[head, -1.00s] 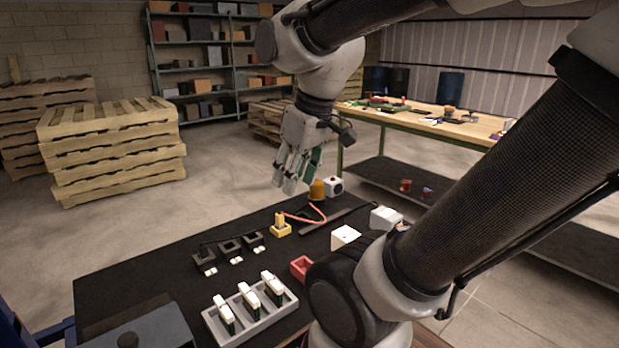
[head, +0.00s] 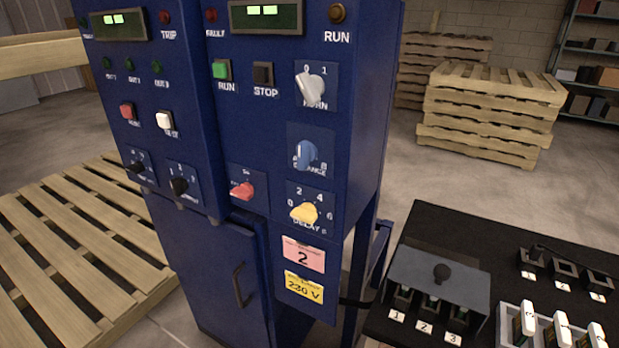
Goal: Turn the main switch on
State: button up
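A blue control cabinet (head: 290,30) stands in the middle of the head view. No label that I can read says main switch. A white rotary knob (head: 312,88) sits at its upper right on a plate marked 0 and 1; its lower label seems to end in "ORN". Below it are a blue knob (head: 306,154) and a yellow knob (head: 304,213) marked 0, 2, 4, 6. A red knob (head: 243,190) sits lower left of these; its label is mostly hidden. The displays (head: 266,17) are lit. My gripper is not in view.
A green RUN button (head: 222,70) and a dark STOP button (head: 263,75) sit left of the white knob. A dark bench (head: 450,225) with a grey hinged-looking cover (head: 440,275) stands right of the cabinet. Pallets (head: 80,230) lie at left.

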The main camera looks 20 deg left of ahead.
aim_at(246, 192)
jog(key=k+j+u, duration=0.1)
jog(key=u, duration=0.35)
jog(key=k+j+u, duration=0.1)
jog(key=u, duration=0.35)
jog(key=j+u, duration=0.25)
jog(key=u, duration=0.2)
